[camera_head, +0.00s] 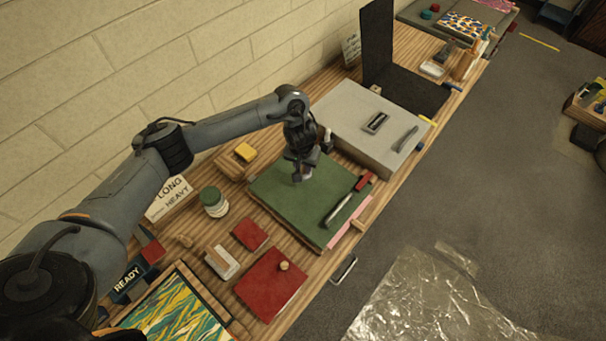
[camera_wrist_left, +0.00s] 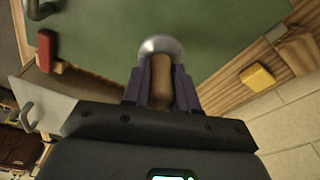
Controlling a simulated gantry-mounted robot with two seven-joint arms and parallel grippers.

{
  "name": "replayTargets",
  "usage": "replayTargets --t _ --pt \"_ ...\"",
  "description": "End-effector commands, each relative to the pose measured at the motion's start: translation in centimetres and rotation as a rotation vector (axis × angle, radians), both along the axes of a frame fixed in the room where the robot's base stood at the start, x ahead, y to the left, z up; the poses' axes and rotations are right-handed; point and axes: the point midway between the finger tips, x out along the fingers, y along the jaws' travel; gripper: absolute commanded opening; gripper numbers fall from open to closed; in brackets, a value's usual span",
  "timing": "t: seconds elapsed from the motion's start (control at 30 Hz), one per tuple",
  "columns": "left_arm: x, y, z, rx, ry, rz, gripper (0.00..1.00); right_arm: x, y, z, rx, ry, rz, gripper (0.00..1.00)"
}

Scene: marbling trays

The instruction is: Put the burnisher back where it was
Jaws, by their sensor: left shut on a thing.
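My left gripper (camera_head: 302,174) is over the green board (camera_head: 268,192), pointing down. In the left wrist view, its two fingers (camera_wrist_left: 160,82) are shut on what appears to be the burnisher (camera_wrist_left: 161,46), with a brown handle between the fingers and a rounded, shiny pale end beyond them. The rounded end is close to the green surface; I cannot tell if it touches. In the head view the burnisher is mostly hidden by the gripper. My right gripper is not in view.
A red-ended metal tool (camera_head: 347,200) lies on the board's right side. A grey box (camera_head: 352,118) stands behind. A yellow block (camera_head: 245,151), a green-lidded jar (camera_head: 214,202), a small red block (camera_head: 250,234) and a red book (camera_head: 270,284) are to the left and front.

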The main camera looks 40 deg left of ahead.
Motion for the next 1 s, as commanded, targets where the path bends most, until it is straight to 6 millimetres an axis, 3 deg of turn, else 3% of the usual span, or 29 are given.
replayTargets --t 0.17,0.5,0.9,0.93,1.0 --pt "0.0 0.3 -0.6 0.000 0.000 0.001 0.00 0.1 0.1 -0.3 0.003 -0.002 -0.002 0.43" --pt "0.0 0.3 -4.1 0.001 0.000 0.000 0.00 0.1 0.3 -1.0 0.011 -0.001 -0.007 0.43" --pt "0.0 0.3 -4.4 0.000 0.000 0.001 0.00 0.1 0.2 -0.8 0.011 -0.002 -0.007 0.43" --pt "0.0 0.3 -4.4 0.000 -0.001 0.001 0.32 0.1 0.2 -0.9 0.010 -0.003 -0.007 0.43" --pt "0.0 0.3 -4.4 0.000 -0.001 0.001 0.43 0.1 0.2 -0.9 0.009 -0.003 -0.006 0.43"
